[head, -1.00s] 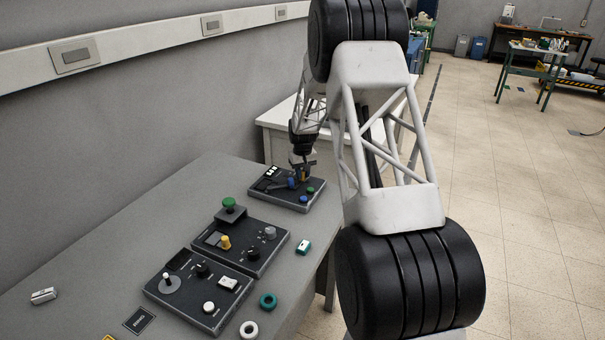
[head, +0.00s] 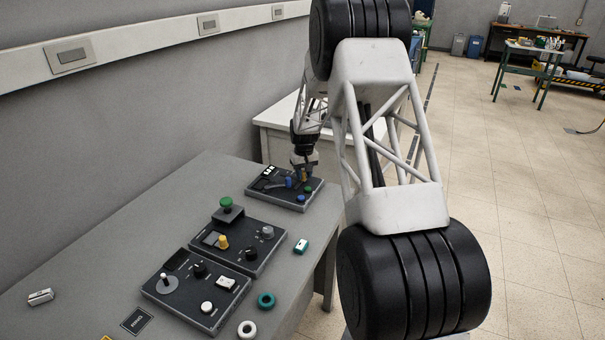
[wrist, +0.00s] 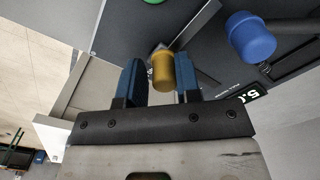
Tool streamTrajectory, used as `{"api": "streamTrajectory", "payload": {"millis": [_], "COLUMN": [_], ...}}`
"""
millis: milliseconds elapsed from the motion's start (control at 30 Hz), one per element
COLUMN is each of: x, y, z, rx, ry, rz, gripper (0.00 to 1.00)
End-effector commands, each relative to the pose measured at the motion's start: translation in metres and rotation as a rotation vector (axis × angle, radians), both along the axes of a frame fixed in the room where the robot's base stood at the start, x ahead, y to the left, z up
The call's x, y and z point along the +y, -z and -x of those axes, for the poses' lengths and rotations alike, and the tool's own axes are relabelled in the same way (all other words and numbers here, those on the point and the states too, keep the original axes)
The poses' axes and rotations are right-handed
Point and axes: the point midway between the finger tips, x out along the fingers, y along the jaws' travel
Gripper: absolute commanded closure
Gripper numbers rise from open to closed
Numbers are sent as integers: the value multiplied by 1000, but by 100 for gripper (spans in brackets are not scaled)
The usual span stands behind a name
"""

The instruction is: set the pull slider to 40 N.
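The far dark panel (head: 297,202) carries a yellow knob (wrist: 163,72), a blue knob (head: 289,182), and green and blue buttons at its right. My gripper (head: 304,172) points down over this panel. In the wrist view, its two blue fingers (wrist: 160,78) stand on either side of the yellow knob. A gap shows at the left finger; the right finger is very close to the knob. The blue knob (wrist: 250,38) stands right of the fingers.
A middle panel (head: 237,247) and a near panel (head: 198,290) lie on the grey table (head: 100,262). A teal ring (head: 266,300), a white ring (head: 247,330) and a small teal-and-white block (head: 301,246) lie right of them. A white table (head: 275,119) stands behind.

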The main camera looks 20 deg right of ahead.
Motion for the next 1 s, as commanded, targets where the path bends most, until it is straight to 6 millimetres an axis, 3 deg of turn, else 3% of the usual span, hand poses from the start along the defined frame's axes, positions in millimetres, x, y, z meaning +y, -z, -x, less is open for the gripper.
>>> {"api": "streamTrajectory", "payload": {"millis": [33, 133, 567, 1000], "x": [-1, 0, 1, 0], "y": [0, 0, -6, -55], "z": [0, 0, -1, -1], "rx": [0, -1, -2, -3], "ry": [1, 1, 0, 0], "rz": [0, 0, 0, 0], "gripper": [63, 51, 51, 51]}}
